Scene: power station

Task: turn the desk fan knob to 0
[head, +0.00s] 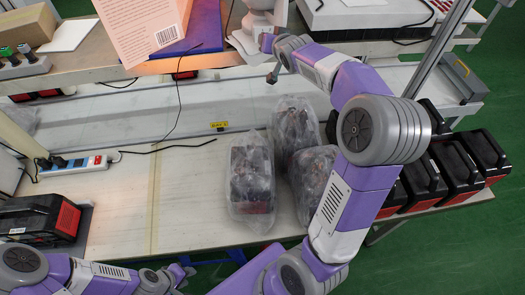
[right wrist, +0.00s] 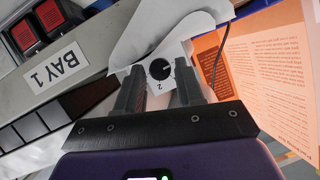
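The white desk fan (head: 258,28) stands at the top middle of the head view, cut off by the frame edge. In the right wrist view its black round knob (right wrist: 160,69) sits on a white face, with a "2" printed beside it. The knob's setting is too small to read surely. My right gripper (right wrist: 158,84) is open, its two dark fingers on either side of the knob with gaps visible. Contact cannot be seen. My left gripper (head: 184,272) is low in the head view, away from the fan; its opening is unclear.
An orange printed sheet or book (right wrist: 262,75) is close right of the fan in the wrist view. Bagged parts (head: 250,180), a power strip (head: 75,164) and black-red units (head: 455,165) occupy the lower bench.

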